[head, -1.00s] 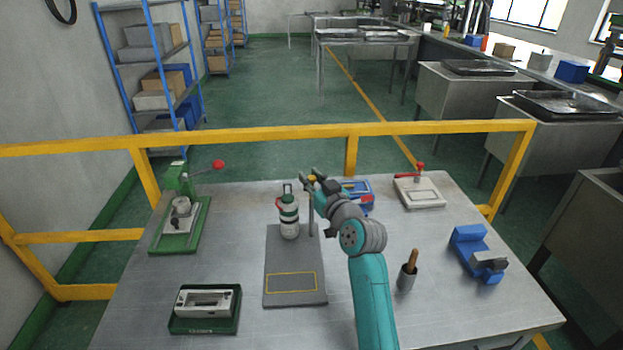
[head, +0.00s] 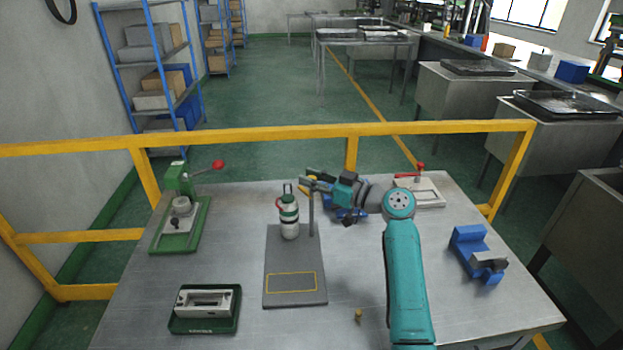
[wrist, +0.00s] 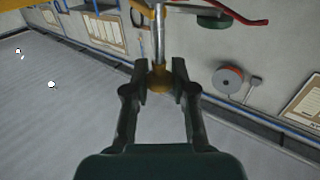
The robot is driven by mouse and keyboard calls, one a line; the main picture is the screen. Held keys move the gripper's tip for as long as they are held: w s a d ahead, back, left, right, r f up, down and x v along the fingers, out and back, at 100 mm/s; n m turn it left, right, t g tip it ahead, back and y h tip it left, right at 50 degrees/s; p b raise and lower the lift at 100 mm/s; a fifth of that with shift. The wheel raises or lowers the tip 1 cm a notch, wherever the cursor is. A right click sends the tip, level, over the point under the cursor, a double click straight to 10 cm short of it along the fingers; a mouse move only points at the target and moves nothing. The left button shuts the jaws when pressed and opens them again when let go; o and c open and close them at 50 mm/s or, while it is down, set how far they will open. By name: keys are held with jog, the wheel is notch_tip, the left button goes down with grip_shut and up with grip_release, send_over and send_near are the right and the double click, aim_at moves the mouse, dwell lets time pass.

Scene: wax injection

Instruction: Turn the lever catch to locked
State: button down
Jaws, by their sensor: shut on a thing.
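A thin metal post (head: 311,215) stands on the grey base plate (head: 295,258). It carries a brass-coloured knob, seen in the wrist view (wrist: 160,80); I take this to be the lever catch, but its locked or unlocked position cannot be told. My gripper (head: 307,182) reaches in from the right at the post's top. In the wrist view its fingers (wrist: 160,72) stand either side of the knob and are shut on it. A white and green bottle (head: 289,217) stands upright beside the post, to its left.
A green press (head: 182,215) with a red-knobbed handle stands at left. A green tray (head: 205,328) is at front left, a blue fixture (head: 470,245) at right, and a red-handled clamp (head: 428,193) behind. A yellow rail (head: 260,137) bounds the table's back.

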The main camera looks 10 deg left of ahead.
jog(key=n+g+y, duration=0.1)
jog(key=n+g, duration=0.2)
jog(key=g, duration=0.2)
jog(key=shift+n+g, duration=1)
jog(key=shift+g, duration=0.4)
jog(key=shift+f+n+g+h, duration=0.1)
jog(key=shift+n+g+h, duration=0.2)
jog(key=shift+n+g, duration=0.95)
jog(key=c, duration=1)
grip_release()
jog(key=shift+m+g, duration=0.25)
notch_tip(320, 180, up, 10)
jog(key=shift+r, duration=0.1)
